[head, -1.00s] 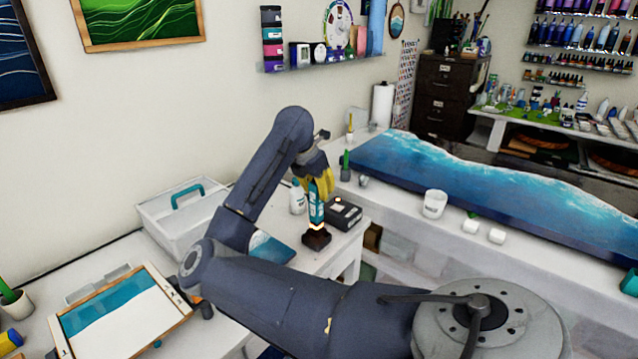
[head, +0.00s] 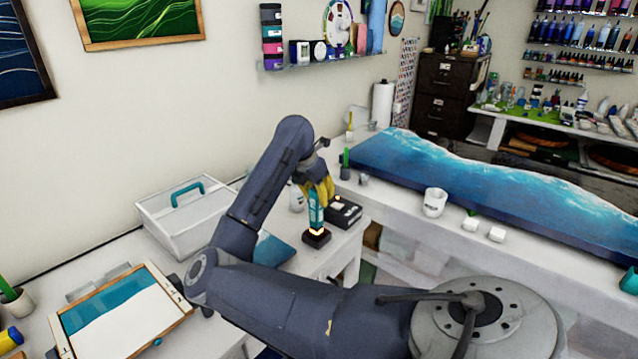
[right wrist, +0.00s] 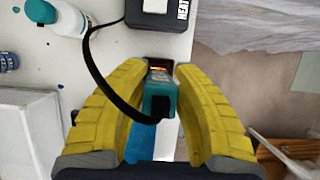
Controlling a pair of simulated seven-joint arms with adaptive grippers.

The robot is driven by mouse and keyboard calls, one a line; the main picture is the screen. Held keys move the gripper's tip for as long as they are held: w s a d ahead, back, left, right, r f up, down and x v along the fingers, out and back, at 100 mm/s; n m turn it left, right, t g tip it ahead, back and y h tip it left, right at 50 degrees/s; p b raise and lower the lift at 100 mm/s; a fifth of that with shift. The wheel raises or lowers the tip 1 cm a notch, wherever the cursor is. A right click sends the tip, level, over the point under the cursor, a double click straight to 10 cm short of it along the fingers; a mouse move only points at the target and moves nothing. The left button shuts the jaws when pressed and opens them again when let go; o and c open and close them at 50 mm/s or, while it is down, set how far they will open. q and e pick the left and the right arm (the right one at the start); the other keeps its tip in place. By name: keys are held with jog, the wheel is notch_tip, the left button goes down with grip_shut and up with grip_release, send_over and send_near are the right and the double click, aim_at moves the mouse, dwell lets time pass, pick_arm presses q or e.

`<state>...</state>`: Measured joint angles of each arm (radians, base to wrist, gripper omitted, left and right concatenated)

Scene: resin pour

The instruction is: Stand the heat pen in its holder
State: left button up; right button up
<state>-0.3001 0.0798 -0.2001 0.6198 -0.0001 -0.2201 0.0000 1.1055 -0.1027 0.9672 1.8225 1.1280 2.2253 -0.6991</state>
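The teal heat pen (head: 316,216) stands roughly upright in the head view, its glowing orange tip pointing down at the dark holder (head: 316,239). The tip is at the holder's top; how deep it sits is hard to tell. My right gripper (head: 319,192) has its yellow fingers around the pen's upper part. My left gripper is not in view.
A black box (head: 343,211) stands right of the holder, and a black cable runs from it to the pen. A white bottle (right wrist: 68,17) is close behind. A white bin (head: 185,218) is at left. The table edge is close on the right.

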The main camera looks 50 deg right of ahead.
jog(key=o, duration=0.5)
jog(key=v, duration=1.2)
jog(key=shift+s, duration=0.1)
dwell(0.5)
